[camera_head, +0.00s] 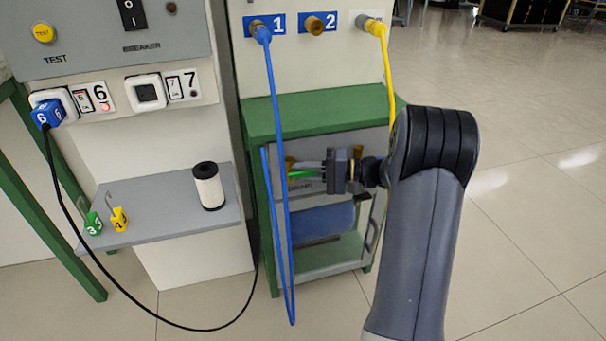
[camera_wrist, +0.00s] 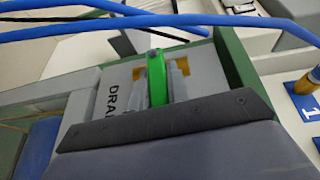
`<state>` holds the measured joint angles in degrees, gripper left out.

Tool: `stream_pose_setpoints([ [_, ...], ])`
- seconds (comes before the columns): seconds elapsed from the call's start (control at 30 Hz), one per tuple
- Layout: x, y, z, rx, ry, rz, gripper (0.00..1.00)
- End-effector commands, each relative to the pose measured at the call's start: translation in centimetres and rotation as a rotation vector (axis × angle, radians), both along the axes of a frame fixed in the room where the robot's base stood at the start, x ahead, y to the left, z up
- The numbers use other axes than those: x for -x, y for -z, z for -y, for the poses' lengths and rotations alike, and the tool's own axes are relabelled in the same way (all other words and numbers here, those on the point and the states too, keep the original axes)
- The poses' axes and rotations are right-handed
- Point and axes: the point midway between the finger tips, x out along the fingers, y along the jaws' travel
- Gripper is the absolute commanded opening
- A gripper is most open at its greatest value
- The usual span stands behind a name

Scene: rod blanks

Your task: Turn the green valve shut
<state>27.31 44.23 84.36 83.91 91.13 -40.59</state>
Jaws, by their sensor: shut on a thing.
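The green valve handle (camera_wrist: 156,78) shows in the wrist view as an upright green lever between my two fingers. In the head view a thin green strip of the valve (camera_head: 302,175) shows at the drain panel under the green bench top. My gripper (camera_head: 300,170) reaches left into the frame there; it also shows in the wrist view (camera_wrist: 158,85). Its fingers are shut on the green handle. Brass fittings (camera_wrist: 184,64) show behind the handle. The letters "DRA" stand on the grey panel beside it. The valve body is mostly hidden by my fingers.
A blue hose (camera_head: 277,130) hangs from port 1 in front of the green bench (camera_head: 330,108), close to my gripper. A yellow hose (camera_head: 387,65) hangs to the right. A blue cylinder (camera_head: 312,222) sits below. Open floor lies to the right.

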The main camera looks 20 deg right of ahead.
Motion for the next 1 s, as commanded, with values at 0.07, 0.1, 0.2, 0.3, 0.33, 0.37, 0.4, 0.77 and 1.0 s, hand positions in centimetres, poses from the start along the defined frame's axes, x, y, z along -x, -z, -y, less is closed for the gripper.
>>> stream_pose_setpoints([
  [0.07,0.07,0.39,-0.02,-0.032,-0.003,-0.003,0.0],
  [0.1,0.07,0.39,-0.03,-0.046,-0.003,-0.003,0.0],
  [0.2,0.07,0.42,-0.04,-0.07,-0.003,-0.004,0.0],
  [0.3,0.08,0.39,-0.05,-0.085,-0.003,-0.003,0.0],
  [0.33,0.07,0.39,-0.05,-0.088,-0.003,-0.003,0.0],
  [0.37,0.07,0.38,-0.06,-0.09,-0.003,-0.003,0.0],
  [0.4,0.08,0.38,-0.06,-0.092,-0.003,-0.003,0.0],
  [0.77,0.09,0.38,-0.09,-0.094,-0.004,-0.005,0.17],
  [1.0,0.05,0.35,-0.06,-0.093,-0.002,-0.003,0.37],
])
